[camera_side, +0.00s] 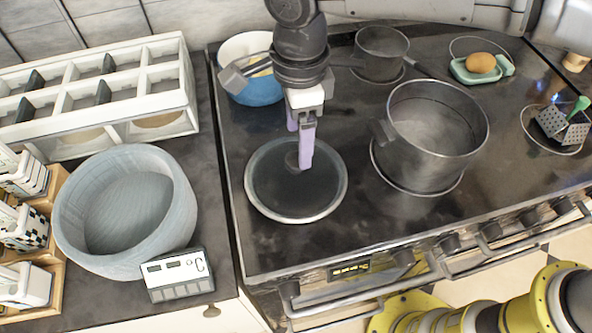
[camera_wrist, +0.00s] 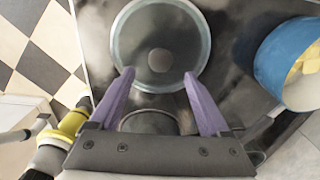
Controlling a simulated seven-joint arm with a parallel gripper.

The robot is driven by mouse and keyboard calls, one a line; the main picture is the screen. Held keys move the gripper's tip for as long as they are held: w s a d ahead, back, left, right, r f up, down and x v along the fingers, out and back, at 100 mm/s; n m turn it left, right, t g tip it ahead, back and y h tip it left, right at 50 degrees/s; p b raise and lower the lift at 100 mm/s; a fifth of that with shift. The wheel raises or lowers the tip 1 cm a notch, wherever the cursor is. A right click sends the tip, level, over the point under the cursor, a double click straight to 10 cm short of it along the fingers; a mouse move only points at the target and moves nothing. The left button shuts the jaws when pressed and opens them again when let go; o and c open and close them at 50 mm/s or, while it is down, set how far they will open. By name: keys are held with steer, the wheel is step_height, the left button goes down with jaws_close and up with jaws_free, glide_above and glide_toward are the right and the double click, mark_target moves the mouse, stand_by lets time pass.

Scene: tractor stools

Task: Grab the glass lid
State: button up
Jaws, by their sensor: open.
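The glass lid (camera_side: 268,189) lies flat on the dark stovetop, round with a pale metal rim and a dark knob in its middle. In the wrist view the lid (camera_wrist: 136,48) is ahead of my fingers, with its round knob (camera_wrist: 160,60) near the centre. My gripper (camera_side: 300,158) points down over the lid, with its purple fingers near the knob. In the wrist view my gripper (camera_wrist: 158,76) has its fingers wide apart, with the knob just beyond the gap between the tips. Nothing is held. The side view partly hides the knob behind a finger.
A large steel pot (camera_side: 428,150) stands right of the lid. A blue bowl (camera_side: 258,90) with yellow food stands behind my gripper. A small pan (camera_side: 380,50) and a green dish with an egg (camera_side: 481,63) are further back. A grey round basket (camera_side: 125,255) stands left.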

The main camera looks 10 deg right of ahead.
mark_target(296, 158)
steer(key=shift+a+f, duration=0.2)
steer(key=shift+f, duration=2.9)
jaws_close()
steer(key=shift+r, duration=0.1)
